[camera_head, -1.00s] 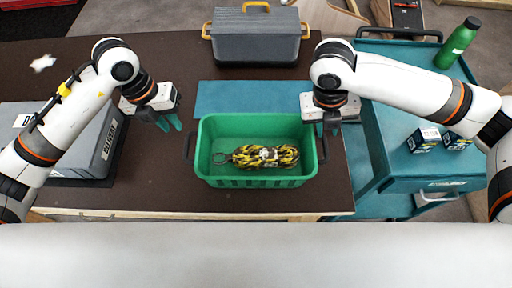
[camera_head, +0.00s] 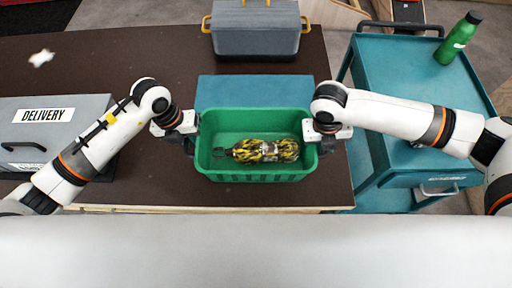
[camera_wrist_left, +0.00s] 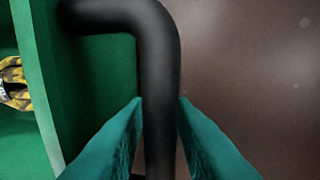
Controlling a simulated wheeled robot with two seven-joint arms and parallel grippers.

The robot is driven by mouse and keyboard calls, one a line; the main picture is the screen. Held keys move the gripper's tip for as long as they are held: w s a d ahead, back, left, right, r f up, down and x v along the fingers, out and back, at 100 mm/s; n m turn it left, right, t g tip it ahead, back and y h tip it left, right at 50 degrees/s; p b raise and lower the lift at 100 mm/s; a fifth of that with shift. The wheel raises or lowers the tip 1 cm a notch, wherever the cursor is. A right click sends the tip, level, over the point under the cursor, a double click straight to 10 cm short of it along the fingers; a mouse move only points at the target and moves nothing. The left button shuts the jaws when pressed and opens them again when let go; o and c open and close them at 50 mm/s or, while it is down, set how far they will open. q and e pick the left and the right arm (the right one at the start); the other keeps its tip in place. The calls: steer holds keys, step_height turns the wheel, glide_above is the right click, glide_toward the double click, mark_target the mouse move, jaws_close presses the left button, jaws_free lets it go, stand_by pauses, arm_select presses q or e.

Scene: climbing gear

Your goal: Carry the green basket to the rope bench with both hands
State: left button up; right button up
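The green basket (camera_head: 258,175) sits on the brown table, near its front edge. A yellow-and-black rope coil (camera_head: 266,150) lies inside it; a bit of the coil shows in the left wrist view (camera_wrist_left: 13,88). My left gripper (camera_head: 193,141) is at the basket's left handle. In the left wrist view its teal fingers (camera_wrist_left: 160,120) lie on either side of the black handle (camera_wrist_left: 158,50), their tips against it. My right gripper (camera_head: 325,141) is at the right side of the basket, over the right handle; its fingers are hidden. I cannot tell which surface is the rope bench.
A teal mat (camera_head: 255,90) lies behind the basket, and a grey case (camera_head: 256,42) stands behind that. A grey delivery box (camera_head: 62,105) is at the left of the brown table (camera_head: 140,60). A teal cart (camera_head: 400,75) with a green bottle (camera_head: 459,38) stands at the right.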

arm_select(q)
steer(key=shift+f, duration=0.2)
arm_select(e)
steer(key=shift+f, duration=0.2)
arm_select(q)
jaws_close()
arm_select(e)
jaws_close()
arm_select(q)
steer(key=shift+r, duration=0.15)
arm_select(e)
steer(key=shift+r, duration=0.1)
